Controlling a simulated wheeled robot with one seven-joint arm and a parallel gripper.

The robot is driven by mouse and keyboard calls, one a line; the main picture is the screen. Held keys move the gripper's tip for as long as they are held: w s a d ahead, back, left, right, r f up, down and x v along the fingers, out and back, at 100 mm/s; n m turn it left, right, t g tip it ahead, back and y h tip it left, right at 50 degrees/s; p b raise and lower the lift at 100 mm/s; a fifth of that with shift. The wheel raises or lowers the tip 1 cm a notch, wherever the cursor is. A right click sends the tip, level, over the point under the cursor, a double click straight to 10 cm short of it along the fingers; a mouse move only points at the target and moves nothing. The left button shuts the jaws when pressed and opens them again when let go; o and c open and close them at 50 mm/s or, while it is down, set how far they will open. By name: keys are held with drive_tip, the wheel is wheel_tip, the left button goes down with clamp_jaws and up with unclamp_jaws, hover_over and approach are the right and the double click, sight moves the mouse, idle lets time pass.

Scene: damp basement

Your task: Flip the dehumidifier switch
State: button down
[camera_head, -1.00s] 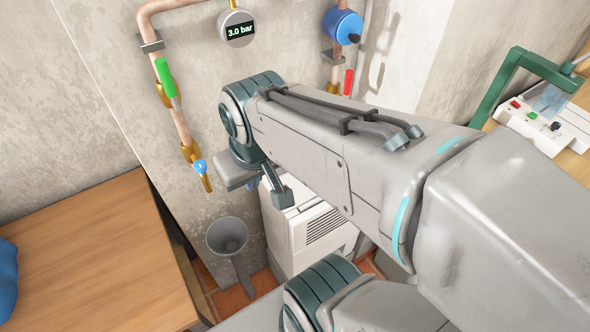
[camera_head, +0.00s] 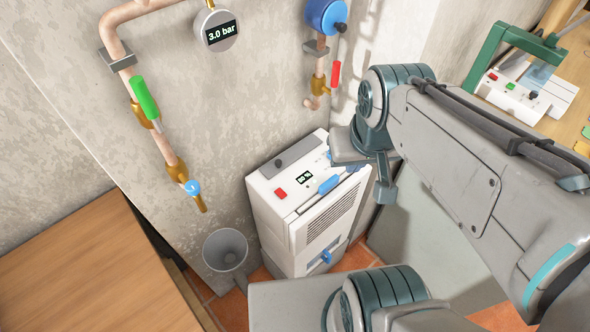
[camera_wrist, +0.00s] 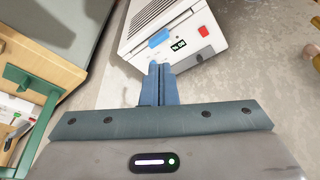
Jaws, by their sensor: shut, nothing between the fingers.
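The dehumidifier (camera_head: 319,225) is a white upright box against the wall, with a vented front. Its top panel carries a red switch (camera_head: 281,193), a small dark display (camera_head: 304,178) and a blue part (camera_head: 329,184) at the front edge. In the wrist view the red switch (camera_wrist: 206,31) is up and right of the fingertips, and the blue part (camera_wrist: 160,37) is just above them. My gripper (camera_wrist: 160,66) is shut and empty, its fingers pointing at the dehumidifier's panel. I cannot tell whether they touch it. In the head view the wrist hides the panel's right end.
A pipe with a green-handled valve (camera_head: 146,97) and a gauge (camera_head: 217,31) reading 3.0 bar is on the wall. A wooden table (camera_head: 80,270) is at the left. A bench with a control box (camera_head: 525,92) is at the right.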

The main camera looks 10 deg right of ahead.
drive_tip(key=shift+a, duration=0.1)
drive_tip(key=m+g+b, duration=0.3)
drive_tip(key=m+b, duration=0.5)
drive_tip(key=m, duration=0.3)
hover_over(282, 194)
wheel_tip(282, 194, down, 13)
drive_tip(key=shift+r, duration=0.2)
wheel_tip(282, 194, down, 14)
